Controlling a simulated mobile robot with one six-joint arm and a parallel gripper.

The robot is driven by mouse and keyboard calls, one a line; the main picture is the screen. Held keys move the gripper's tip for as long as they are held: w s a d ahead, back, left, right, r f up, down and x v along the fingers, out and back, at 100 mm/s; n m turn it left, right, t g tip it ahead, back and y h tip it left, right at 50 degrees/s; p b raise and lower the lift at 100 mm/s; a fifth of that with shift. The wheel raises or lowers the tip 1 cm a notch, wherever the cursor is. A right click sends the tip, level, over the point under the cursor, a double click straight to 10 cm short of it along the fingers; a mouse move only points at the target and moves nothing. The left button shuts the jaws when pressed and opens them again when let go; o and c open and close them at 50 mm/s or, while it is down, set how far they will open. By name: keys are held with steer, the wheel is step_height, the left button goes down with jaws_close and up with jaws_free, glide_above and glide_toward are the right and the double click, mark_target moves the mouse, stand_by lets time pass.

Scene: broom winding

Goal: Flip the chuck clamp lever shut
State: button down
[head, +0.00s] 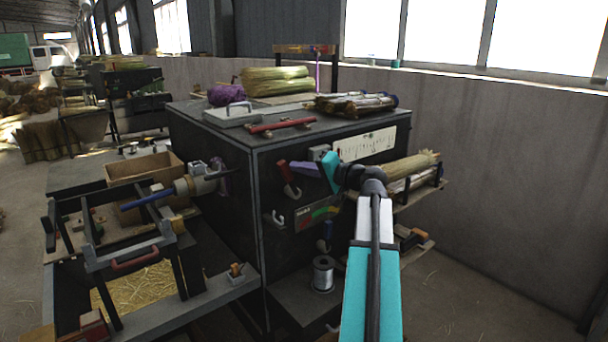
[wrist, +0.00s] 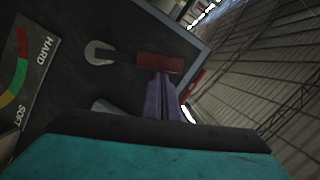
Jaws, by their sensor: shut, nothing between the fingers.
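A red-gripped lever (head: 283,171) with a grey lower part sits on the dark side of the machine, its red grip uppermost and slightly tilted. I take it for the clamp lever. The red grip (wrist: 158,63) is just ahead of my fingertips in the wrist view. My gripper (head: 293,166), with purple fingers, is shut and empty, at the right of the red grip; it also shows in the wrist view (wrist: 161,78). I cannot tell whether the fingers touch the grip. The grey chuck (head: 202,181) at left holds a blue broom handle (head: 150,199).
A grey hook (wrist: 98,52) and a hard-soft gauge (wrist: 24,87) are on the panel near the lever. A wire spool (head: 323,274) stands below. Straw bundles (head: 410,167) lie on a shelf behind my arm. The machine top (head: 230,134) bears straw and a red handle.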

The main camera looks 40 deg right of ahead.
steer(key=shift+a+f+n+b, duration=0.15)
steer(key=shift+a+n+b, duration=0.25)
steer(key=shift+a, duration=0.1)
stand_by(0.4)
steer(key=s+d+r, duration=0.3)
steer(key=s+d, duration=0.2)
steer(key=s, duration=0.5)
steer(key=shift+d+b, duration=0.15)
steer(key=shift+b, duration=0.3)
steer(key=shift+r, duration=0.1)
stand_by(0.6)
